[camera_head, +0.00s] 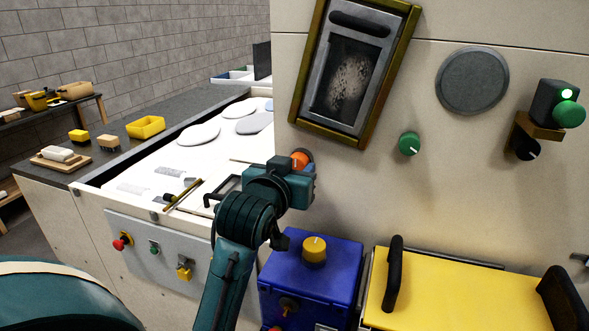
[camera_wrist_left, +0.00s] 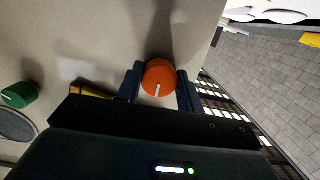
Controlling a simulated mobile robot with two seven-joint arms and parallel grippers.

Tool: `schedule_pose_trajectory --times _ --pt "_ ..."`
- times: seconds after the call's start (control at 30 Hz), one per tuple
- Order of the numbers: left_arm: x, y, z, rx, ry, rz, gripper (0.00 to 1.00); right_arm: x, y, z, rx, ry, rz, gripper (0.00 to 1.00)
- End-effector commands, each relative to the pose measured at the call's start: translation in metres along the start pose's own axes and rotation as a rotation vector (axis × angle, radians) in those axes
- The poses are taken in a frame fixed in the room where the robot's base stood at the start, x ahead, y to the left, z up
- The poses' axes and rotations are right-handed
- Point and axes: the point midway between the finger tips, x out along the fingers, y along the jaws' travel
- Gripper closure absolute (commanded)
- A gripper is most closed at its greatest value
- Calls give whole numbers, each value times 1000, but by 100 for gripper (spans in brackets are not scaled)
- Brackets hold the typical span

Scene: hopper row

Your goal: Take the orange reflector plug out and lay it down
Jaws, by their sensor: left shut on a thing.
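The orange reflector plug (camera_head: 299,159) is a round orange cap at the left edge of the beige panel. My left gripper (camera_head: 304,166) is shut on it and partly hides it in the head view. In the left wrist view the plug (camera_wrist_left: 159,73) has a pale line on its face and sits between the two dark fingers (camera_wrist_left: 160,90), close to the panel. I cannot tell whether it is still seated in the panel. My right gripper is not in view.
A framed window (camera_head: 352,70), a green knob (camera_head: 409,143) and a grey disc (camera_head: 472,80) are on the panel. A blue box (camera_head: 325,270) and a yellow lid (camera_head: 450,290) with black handles stand below. A white surface (camera_head: 150,195) with flat discs lies left.

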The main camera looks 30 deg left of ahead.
Motion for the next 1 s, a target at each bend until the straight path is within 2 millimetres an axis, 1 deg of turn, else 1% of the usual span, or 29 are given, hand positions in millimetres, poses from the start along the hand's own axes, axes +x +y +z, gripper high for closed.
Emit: schedule_pose_trajectory --times 0.07,0.1,0.4,0.57,1.0 --pt "0 0 0 0 1 0 85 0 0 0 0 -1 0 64" --pt "0 0 0 0 1 0 67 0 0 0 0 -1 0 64" --pt "0 0 -1 0 2 0 91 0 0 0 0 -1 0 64" --pt "-2 0 0 0 2 0 91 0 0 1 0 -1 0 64" --pt "-15 0 2 0 1 0 91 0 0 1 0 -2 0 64"
